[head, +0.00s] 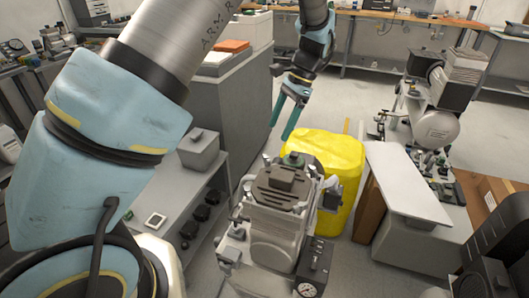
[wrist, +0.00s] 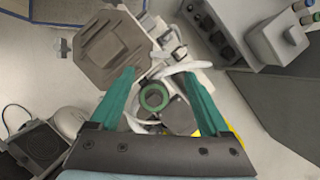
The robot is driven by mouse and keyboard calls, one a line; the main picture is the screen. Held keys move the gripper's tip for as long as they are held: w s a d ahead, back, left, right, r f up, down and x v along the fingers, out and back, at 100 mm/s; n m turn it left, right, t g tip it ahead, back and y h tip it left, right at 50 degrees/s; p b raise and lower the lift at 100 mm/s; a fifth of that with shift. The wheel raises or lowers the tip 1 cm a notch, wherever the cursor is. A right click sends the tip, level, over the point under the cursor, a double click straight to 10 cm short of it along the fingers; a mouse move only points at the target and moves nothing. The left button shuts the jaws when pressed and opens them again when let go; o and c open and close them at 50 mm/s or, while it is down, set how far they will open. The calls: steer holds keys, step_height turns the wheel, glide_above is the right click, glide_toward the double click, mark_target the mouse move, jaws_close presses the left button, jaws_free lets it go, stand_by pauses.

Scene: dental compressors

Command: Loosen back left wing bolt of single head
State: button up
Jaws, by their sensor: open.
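The compressor's single head (head: 285,183) is a grey, ribbed block with a raised square centre, in the middle of the head view. In the wrist view its brown-grey top (wrist: 107,47) lies at upper left, beyond the left finger. Small upright bolt-like parts stand around the head; one is at its back left corner (head: 267,158). I cannot make out wing shapes. My gripper (head: 281,131) is open and empty, above and behind the head, teal fingers pointing down. In the wrist view my gripper (wrist: 158,74) has a green ring (wrist: 154,97) showing between its fingers.
A yellow container (head: 338,165) stands just behind the head. A grey cabinet (head: 232,120) and a low shelf (head: 205,190) are at left. A white-topped box (head: 408,183) and another compressor (head: 436,125) are at right. Open floor lies behind.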

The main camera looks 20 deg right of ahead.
mark_target(267, 157)
steer(key=p+x, duration=0.1)
steer(key=x, duration=0.8)
steer(key=shift+a+f, duration=0.1)
steer(key=shift+f, duration=0.1)
jaws_close()
stand_by(0.3)
